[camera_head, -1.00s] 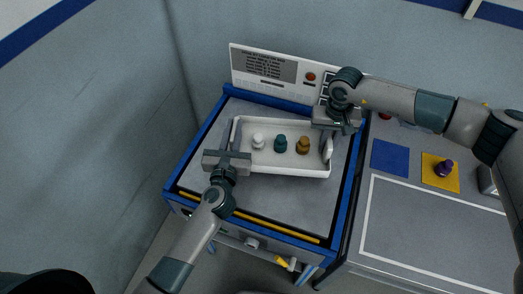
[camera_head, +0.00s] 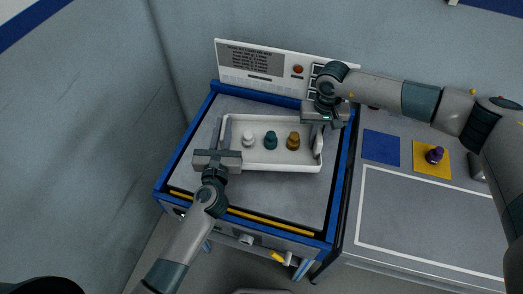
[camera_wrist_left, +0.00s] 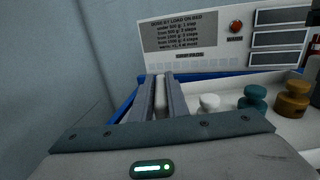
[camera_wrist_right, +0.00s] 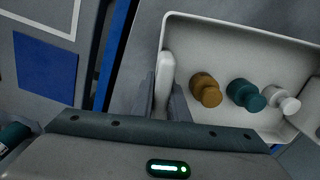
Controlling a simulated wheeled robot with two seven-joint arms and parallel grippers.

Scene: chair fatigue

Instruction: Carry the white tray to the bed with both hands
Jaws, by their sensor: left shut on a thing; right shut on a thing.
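The white tray (camera_head: 270,167) is over the grey top of the blue-edged bed (camera_head: 255,197). I cannot tell whether it touches the bed. In it stand a white weight (camera_head: 249,139), a teal weight (camera_head: 271,140) and a brown weight (camera_head: 293,141). My left gripper (camera_head: 220,136) is shut on the tray's left end; its fingers flank a white handle (camera_wrist_left: 160,92) in the left wrist view. My right gripper (camera_head: 318,136) is shut on the right end, around the other handle (camera_wrist_right: 166,75) in the right wrist view. The tray looks roughly level.
A white panel (camera_head: 250,62) with text and a red button (camera_head: 298,69) stands along the bed's back edge. To the right is a grey table (camera_head: 425,220) with a blue square (camera_head: 381,147) and a yellow square (camera_head: 430,165) carrying a purple weight (camera_head: 435,155). A wall is at left.

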